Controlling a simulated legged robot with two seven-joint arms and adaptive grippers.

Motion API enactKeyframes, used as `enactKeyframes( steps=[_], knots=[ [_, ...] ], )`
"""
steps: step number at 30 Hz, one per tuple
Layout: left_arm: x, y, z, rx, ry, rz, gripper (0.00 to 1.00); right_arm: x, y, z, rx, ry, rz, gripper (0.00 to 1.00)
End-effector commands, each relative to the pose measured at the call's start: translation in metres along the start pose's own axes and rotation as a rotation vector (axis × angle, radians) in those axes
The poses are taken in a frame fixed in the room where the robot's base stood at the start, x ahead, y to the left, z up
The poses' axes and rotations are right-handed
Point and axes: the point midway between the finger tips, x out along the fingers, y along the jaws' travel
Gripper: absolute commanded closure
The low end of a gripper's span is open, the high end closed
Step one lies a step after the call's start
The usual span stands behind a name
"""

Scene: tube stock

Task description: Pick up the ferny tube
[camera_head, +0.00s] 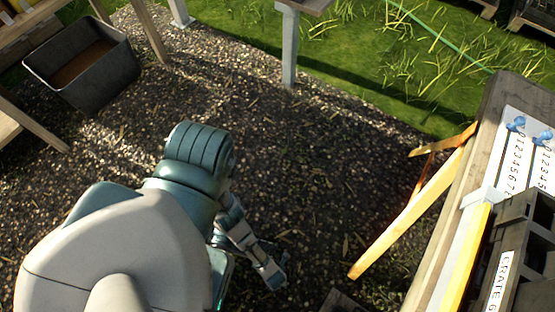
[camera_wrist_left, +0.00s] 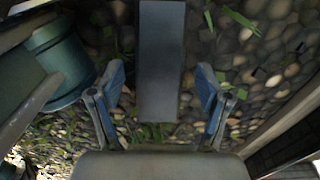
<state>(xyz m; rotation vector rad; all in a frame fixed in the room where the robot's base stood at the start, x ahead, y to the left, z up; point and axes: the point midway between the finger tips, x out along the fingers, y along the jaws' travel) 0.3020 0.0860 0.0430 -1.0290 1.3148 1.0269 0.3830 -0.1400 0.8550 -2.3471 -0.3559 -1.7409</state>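No ferny tube can be made out in either view. My left gripper (camera_head: 272,268) hangs low over the gravel in the head view, left of the wooden bench and well apart from it. In the left wrist view the two blue-padded fingers of my left gripper (camera_wrist_left: 161,88) stand wide apart with nothing held between them. A grey bar (camera_wrist_left: 162,60) shows between the fingers in that view, with a gap on each side; I cannot tell what it belongs to. My right gripper is in neither view.
A wooden bench (camera_head: 493,105) stands at right, with white number boards (camera_head: 517,150), blue pegs (camera_head: 516,124) and a dark crate (camera_head: 515,265) labelled "CRATE". Its slanting yellow leg (camera_head: 410,222) reaches the gravel. A dark bin (camera_head: 88,75) stands upper left. Gravel between is clear.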

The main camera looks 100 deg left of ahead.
Motion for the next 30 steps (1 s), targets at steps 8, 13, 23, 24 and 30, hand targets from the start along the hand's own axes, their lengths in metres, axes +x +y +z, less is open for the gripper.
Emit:
enactKeyframes(
  steps=[8, 13, 23, 24, 30],
  knots=[
    [0.0, 0.0, 0.0, 0.0, 0.001, 0.001, 0.93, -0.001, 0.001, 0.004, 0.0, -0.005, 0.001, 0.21],
    [0.0, 0.001, 0.0, 0.0, 0.0, 0.001, 1.0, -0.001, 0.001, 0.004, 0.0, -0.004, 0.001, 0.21],
    [-0.023, -0.005, 0.002, -0.001, -0.002, -0.009, 1.0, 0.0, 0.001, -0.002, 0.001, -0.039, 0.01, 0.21],
    [-0.03, -0.006, 0.002, -0.001, -0.003, -0.01, 1.0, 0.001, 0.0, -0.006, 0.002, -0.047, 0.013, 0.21],
    [-0.072, -0.008, 0.002, 0.0, -0.003, -0.015, 1.0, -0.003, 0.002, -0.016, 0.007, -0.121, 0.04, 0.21]
  ],
)
